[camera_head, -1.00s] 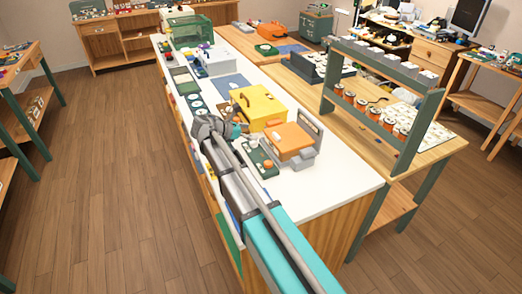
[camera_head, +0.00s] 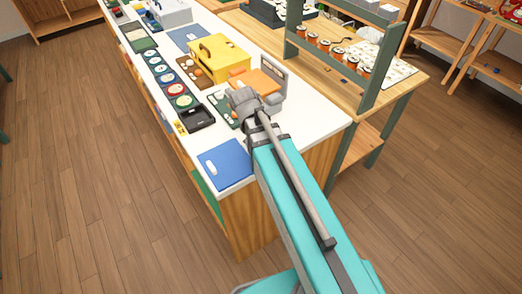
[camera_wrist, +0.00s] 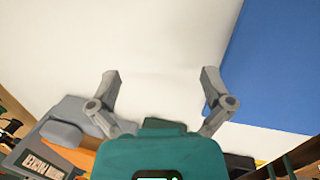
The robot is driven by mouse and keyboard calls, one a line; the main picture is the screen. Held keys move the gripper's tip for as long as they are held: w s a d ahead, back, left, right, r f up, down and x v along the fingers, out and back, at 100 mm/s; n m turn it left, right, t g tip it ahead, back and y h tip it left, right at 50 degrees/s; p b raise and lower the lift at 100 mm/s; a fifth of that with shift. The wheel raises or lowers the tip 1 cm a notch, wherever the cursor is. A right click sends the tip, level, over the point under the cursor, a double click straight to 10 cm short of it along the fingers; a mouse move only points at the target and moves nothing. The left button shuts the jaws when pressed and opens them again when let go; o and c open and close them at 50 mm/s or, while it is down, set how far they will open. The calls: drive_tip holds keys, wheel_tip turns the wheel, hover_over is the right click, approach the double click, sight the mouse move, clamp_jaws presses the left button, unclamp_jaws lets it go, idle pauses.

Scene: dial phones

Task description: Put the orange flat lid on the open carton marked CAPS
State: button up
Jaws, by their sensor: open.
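My gripper (camera_wrist: 160,76) is open in the wrist view, with nothing between its two grey fingers. They are over a bare stretch of white counter. In the head view its fingers are hidden behind my wrist, which is in front of a grey stand with a flat orange piece (camera_head: 261,80). I cannot tell whether that piece is the orange flat lid. Part of something orange also shows low in the wrist view, behind the gripper body. I can make out no open carton and no CAPS marking in either view.
A blue board (camera_head: 226,163) lies at the near end of the white counter (camera_head: 300,138) and fills the right of the wrist view. A yellow box with a handle (camera_head: 218,60) stands behind the orange piece. Several round dials (camera_head: 170,89) line the counter's left edge.

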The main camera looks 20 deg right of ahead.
drive_tip(key=s+m+y, duration=0.1)
drive_tip(key=s+m, duration=0.1)
drive_tip(key=s, duration=0.1)
drive_tip(key=s+m+y, duration=0.1)
drive_tip(key=s+m, duration=0.1)
drive_tip(key=shift+a+f+y, duration=0.25)
drive_tip(key=shift+y, duration=0.05)
drive_tip(key=shift+w, duration=0.1)
